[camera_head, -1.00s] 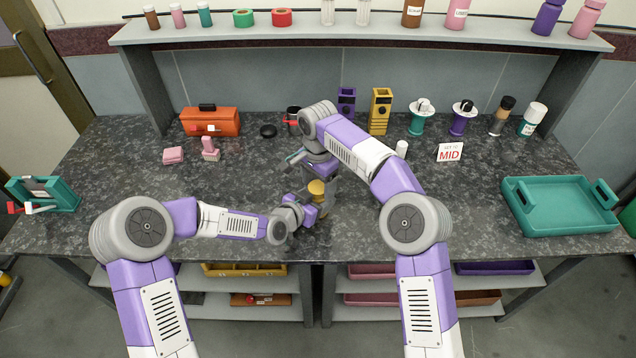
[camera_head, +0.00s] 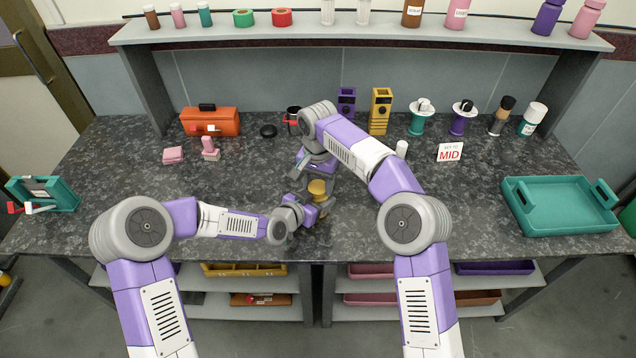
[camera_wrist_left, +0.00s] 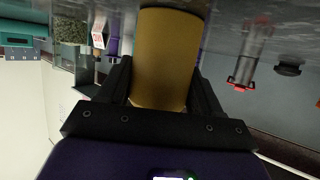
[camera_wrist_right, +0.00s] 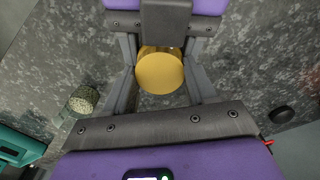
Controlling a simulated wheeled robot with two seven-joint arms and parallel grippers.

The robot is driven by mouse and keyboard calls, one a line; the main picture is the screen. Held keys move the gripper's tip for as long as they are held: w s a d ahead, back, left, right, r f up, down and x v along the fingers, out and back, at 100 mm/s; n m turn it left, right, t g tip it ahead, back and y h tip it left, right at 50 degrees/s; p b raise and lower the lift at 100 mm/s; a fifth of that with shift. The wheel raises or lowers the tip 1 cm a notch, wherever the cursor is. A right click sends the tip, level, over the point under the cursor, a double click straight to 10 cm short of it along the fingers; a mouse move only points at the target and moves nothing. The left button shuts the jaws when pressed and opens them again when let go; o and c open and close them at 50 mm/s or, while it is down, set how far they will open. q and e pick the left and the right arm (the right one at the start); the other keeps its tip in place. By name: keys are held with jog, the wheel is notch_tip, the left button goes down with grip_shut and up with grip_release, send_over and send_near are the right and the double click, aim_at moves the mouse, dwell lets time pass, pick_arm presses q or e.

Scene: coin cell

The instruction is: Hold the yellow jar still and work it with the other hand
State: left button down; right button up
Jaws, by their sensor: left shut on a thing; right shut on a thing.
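The yellow jar (camera_head: 317,191) stands near the front middle of the counter, between my two grippers. My left gripper (camera_head: 308,209) comes in low from the left and is shut on the jar's body; in the left wrist view the yellow body (camera_wrist_left: 166,60) fills the space between its fingers. My right gripper (camera_head: 318,176) reaches down from above and is shut on the top of the jar. In the right wrist view the round yellow top (camera_wrist_right: 160,73) sits between its fingers, with my left gripper (camera_wrist_right: 163,40) just beyond it. The jar's lower part is partly hidden.
A teal tray (camera_head: 570,228) stands at the right. The front counter beside the jar is clear.

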jog(key=n, duration=0.5)
jog(key=shift+n, duration=0.3)
jog(key=o, duration=1.2)
jog(key=shift+c, duration=0.2)
notch_tip(320, 180, up, 4)
jog(key=shift+r, duration=0.3)
jog(key=shift+c, duration=0.4)
jog(key=m, duration=0.1)
jog(key=r+m, duration=0.1)
jog(key=m, duration=0.2)
jog(key=shift+r, duration=0.25)
jog(key=m, duration=0.2)
jog(key=r+m, duration=0.1)
jog(key=m, duration=0.2)
jog(key=shift+r+m, duration=0.4)
jog(key=shift+f, duration=3.95)
